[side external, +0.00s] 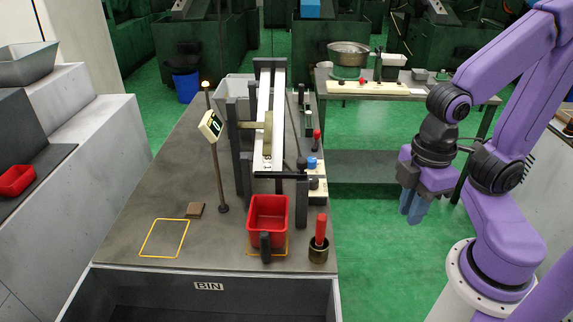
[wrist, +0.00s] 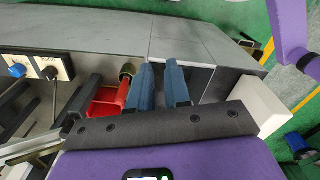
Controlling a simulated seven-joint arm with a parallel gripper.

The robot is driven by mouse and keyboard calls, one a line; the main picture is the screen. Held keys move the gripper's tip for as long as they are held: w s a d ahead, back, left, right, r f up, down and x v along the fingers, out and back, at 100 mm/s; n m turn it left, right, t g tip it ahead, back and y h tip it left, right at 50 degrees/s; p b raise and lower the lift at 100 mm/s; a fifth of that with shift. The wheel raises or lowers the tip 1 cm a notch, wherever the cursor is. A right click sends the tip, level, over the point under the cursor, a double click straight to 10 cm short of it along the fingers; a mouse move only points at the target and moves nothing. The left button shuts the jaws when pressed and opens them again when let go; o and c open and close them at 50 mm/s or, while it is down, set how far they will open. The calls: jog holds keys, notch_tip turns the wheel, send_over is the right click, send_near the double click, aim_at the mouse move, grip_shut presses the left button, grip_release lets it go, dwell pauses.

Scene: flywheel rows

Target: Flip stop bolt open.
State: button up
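A white sloped chute (side external: 264,120) stands on the grey bench. A dark horizontal bar (side external: 282,175), which looks like the stop bolt, crosses its low end and meets a dark post (side external: 302,202) on the right. The bar appears closed across the chute; I cannot make it out surely in the wrist view. My gripper (side external: 412,212) hangs to the right of the bench, over the green floor, well apart from the bar. Its two blue fingers (wrist: 160,85) show a gap with nothing between them.
A red bin (side external: 268,215) sits below the chute's end. A red-handled tool (side external: 321,229) stands in a dark cup at the bench's front right. A blue knob (side external: 312,162) sits beside the chute; a display (side external: 210,126) stands left. Free floor separates my gripper from the bench.

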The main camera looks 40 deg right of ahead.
jog(key=shift+m+g+h, duration=0.3)
jog(key=shift+m+h, duration=0.1)
jog(key=shift+m, duration=0.5)
jog(key=w+a+r, duration=0.1)
jog(key=w, duration=0.1)
jog(key=w+a+r, duration=0.1)
jog(key=w+a, duration=0.1)
jog(key=w, duration=0.1)
jog(key=w+a+r, duration=0.1)
jog(key=w+a, duration=0.1)
jog(key=w, duration=0.1)
jog(key=shift+r, duration=0.35)
grip_shut()
jog(key=w+r+m+g, duration=0.1)
jog(key=w+r+m, duration=0.1)
jog(key=w, duration=1.2)
jog(key=w+r+m+g, duration=0.2)
jog(key=w+m, duration=0.3)
jog(key=w, duration=1)
jog(key=shift+d+r+g+h, duration=0.3)
jog(key=shift+d+r+h, duration=0.15)
jog(key=shift+r, duration=0.1)
jog(key=x, duration=1)
jog(key=shift+s+d, duration=0.3)
jog(key=shift+s, duration=0.6)
jog(key=shift+s+d+f, duration=0.1)
jog(key=shift+s+d, duration=0.05)
jog(key=shift+s, duration=0.35)
jog(key=shift+s+d, duration=0.15)
jog(key=shift+s, duration=0.35)
